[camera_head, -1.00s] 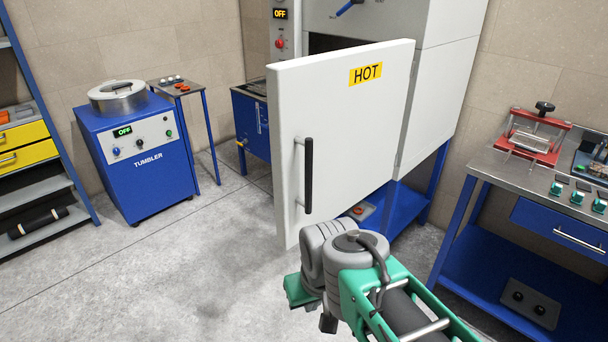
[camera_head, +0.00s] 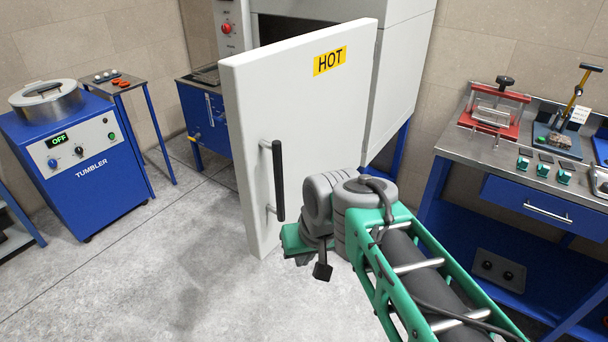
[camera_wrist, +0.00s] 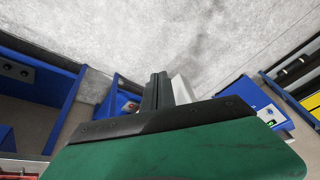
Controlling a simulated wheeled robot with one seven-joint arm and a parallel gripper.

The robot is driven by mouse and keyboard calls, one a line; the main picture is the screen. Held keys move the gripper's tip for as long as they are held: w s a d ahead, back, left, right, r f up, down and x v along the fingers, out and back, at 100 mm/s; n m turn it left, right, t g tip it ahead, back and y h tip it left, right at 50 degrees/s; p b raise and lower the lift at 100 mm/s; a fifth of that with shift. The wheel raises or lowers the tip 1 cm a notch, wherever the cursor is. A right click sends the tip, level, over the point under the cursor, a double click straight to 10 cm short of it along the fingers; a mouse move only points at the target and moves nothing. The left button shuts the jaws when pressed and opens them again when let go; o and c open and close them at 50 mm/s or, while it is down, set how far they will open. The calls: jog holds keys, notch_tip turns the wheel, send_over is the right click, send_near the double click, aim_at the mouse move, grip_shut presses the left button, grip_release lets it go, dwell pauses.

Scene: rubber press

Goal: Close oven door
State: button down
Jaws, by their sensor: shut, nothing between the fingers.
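The white oven door (camera_head: 318,130) with its yellow HOT label stands wide open in the head view. Its black bar handle (camera_head: 279,180) is upright on the side facing me. The oven (camera_head: 395,85) stands behind, its opening partly hidden by the door. My green and grey wrist is at the lower right part of the door in the picture; I cannot tell if it touches. In the wrist view, my gripper (camera_wrist: 157,92) has its dark fingers together and empty. A white piece beside them, likely the door (camera_wrist: 181,90), is partly hidden.
A blue tumbler (camera_head: 85,165) and a small stand (camera_head: 115,82) are on the left. A steel-topped bench (camera_head: 455,141) with a red press (camera_head: 495,108) is on the right. The grey floor (camera_head: 130,260) left of the door is clear.

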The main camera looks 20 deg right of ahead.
jog(key=w+d+r+m+t+y+p, duration=0.1)
jog(key=w+d+r, duration=0.4)
jog(key=r, duration=0.2)
jog(key=w+d+r+m+t+y+p, duration=0.1)
jog(key=w+d+r+m+t+y, duration=0.1)
jog(key=w+d+r, duration=0.45)
jog(key=w+a+f, duration=0.4)
jog(key=a+f, duration=0.2)
jog(key=a, duration=0.2)
jog(key=shift+a+f, duration=0.2)
jog(key=shift+f, duration=0.2)
jog(key=shift+w, duration=0.15)
